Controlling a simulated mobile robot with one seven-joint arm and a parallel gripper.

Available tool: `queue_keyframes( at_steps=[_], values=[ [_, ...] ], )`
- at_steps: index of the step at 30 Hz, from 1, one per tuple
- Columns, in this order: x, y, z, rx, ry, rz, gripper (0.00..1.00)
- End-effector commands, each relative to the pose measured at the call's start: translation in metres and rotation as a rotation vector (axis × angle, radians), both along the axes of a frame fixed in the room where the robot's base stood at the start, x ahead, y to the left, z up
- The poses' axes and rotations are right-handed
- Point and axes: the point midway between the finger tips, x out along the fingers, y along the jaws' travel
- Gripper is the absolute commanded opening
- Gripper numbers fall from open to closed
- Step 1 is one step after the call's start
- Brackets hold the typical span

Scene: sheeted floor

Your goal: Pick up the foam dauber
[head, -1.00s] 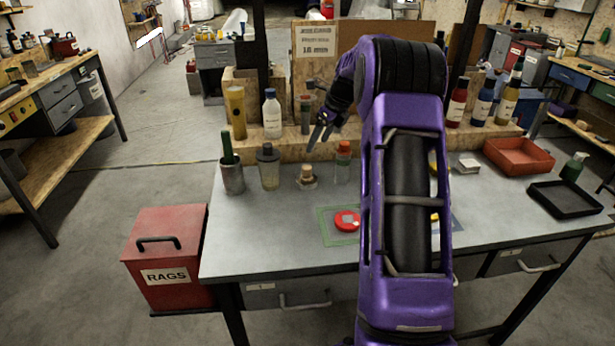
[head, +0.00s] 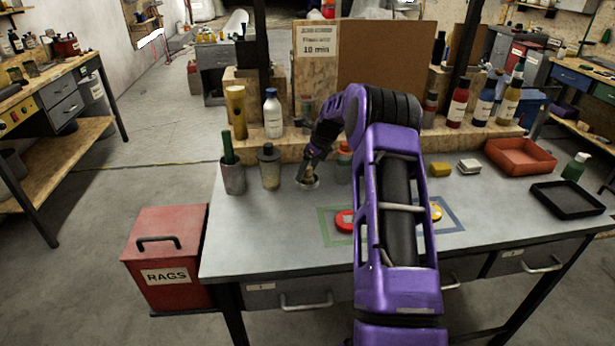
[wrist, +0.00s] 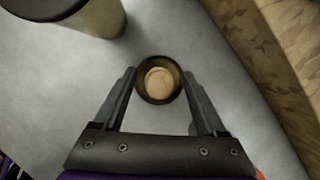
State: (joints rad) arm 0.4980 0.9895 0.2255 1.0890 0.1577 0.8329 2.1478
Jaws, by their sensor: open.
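What looks like the foam dauber (head: 308,181) is a small round piece with a tan top and a darker brown rim, standing on the grey table toward the left. In the wrist view the dauber (wrist: 160,82) is seen from above, between the two fingers. My gripper (head: 311,167) points down over it and hides much of it in the head view. In the wrist view my gripper (wrist: 158,76) is open, with one finger on each side of the dauber. I cannot tell whether either finger touches it.
A red-capped jar (head: 344,162) is close on the right. A wooden ledge (head: 262,147) runs behind. The front of the table is mostly clear.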

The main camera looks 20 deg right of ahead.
Motion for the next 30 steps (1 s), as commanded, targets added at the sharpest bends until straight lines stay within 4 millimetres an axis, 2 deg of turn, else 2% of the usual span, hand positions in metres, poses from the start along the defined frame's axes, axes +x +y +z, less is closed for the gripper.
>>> queue_keyframes(
  at_steps=[6, 18, 26, 30],
  values=[
    [0.0003, 0.0002, -0.0002, 0.0, -0.001, 0.0, 0.72],
    [0.0003, 0.0002, 0.0, 0.0, -0.001, 0.0, 0.0],
    [0.0003, 0.0001, 0.0002, 0.0, -0.001, 0.0, 0.0],
    [0.001, 0.0001, 0.0083, -0.001, -0.003, 0.0, 0.0]
  ],
)
